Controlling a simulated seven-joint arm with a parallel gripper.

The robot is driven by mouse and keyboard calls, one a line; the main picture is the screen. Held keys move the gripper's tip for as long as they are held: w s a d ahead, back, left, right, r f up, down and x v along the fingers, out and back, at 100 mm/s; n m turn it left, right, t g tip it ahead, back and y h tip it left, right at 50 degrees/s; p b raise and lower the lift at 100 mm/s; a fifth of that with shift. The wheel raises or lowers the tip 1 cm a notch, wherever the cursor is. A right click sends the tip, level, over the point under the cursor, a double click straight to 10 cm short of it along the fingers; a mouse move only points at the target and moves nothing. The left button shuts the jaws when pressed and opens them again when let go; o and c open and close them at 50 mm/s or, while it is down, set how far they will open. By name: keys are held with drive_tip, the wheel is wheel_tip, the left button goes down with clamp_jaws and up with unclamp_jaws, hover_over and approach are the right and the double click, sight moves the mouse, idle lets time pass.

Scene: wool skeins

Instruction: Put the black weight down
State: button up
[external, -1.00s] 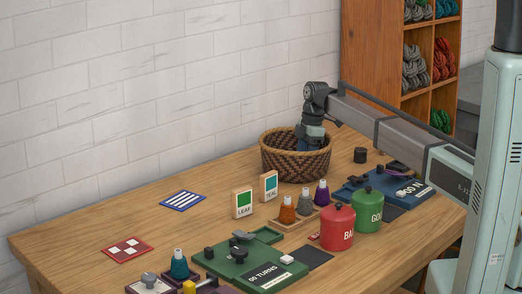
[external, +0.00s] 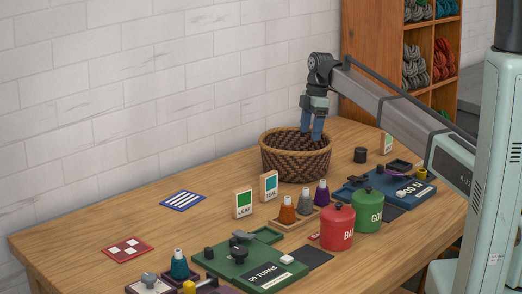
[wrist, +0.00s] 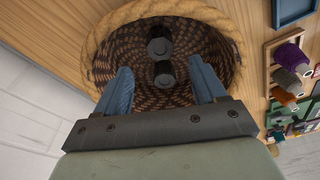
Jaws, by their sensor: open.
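My gripper (external: 311,136) is over the woven basket (external: 283,167), with its blue fingers apart and empty. The wrist view shows the open fingers (wrist: 160,68) above the basket's inside. Two black weights lie on the basket floor: one black weight (wrist: 159,44) farther from the wrist and another black weight (wrist: 164,72) between the fingers in the picture. Neither is held. The basket wall hides both in the external view. A black cylinder (external: 360,155), similar in look, stands on the table right of the basket.
Leaf (external: 243,203) and teal (external: 269,186) cards stand in front of the basket. Nearby are a rack of small cones (external: 305,209), a red canister (external: 337,228) and a green canister (external: 368,211). The wooden table (external: 130,215) is bare around the striped card (external: 183,201).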

drive_tip(key=shift+d+r, duration=0.2)
drive_tip(key=shift+r, duration=1.4)
drive_tip(key=shift+w+d, duration=0.1)
